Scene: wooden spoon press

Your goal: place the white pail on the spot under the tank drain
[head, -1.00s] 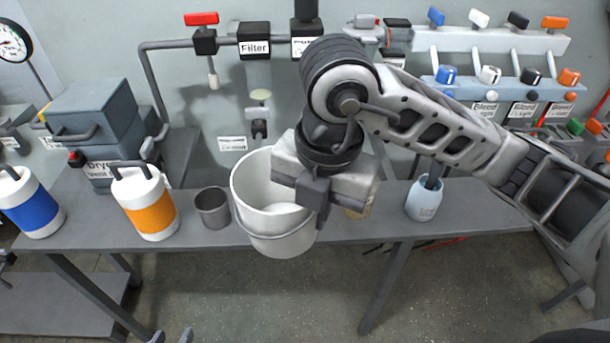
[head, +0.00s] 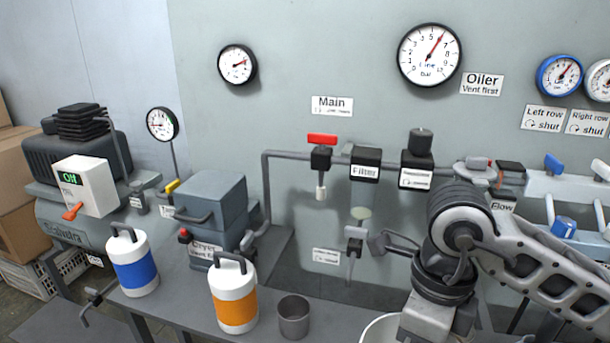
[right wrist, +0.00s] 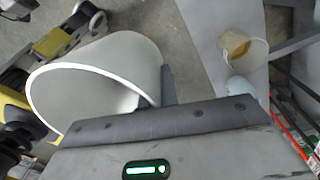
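The white pail (head: 380,330) shows only as a piece of rim at the bottom edge of the head view. In the right wrist view the pail (right wrist: 110,75) is large, with its open mouth toward the left. My right gripper (right wrist: 168,88) is at the pail's wall and appears shut on it; the fingertips are mostly hidden. The grey tank (head: 65,240) stands at the left in the head view, with a small drain valve and bent pipe (head: 92,303) low at its front. The floor spot under the drain is hidden. My left gripper is out of view.
A blue-banded canister (head: 133,265), an orange-banded canister (head: 234,300) and a grey cup (head: 294,318) stand on the bench between tank and pail. The dryer (head: 210,205) is behind them. A white crate (head: 40,275) and cardboard boxes (head: 15,190) are at far left.

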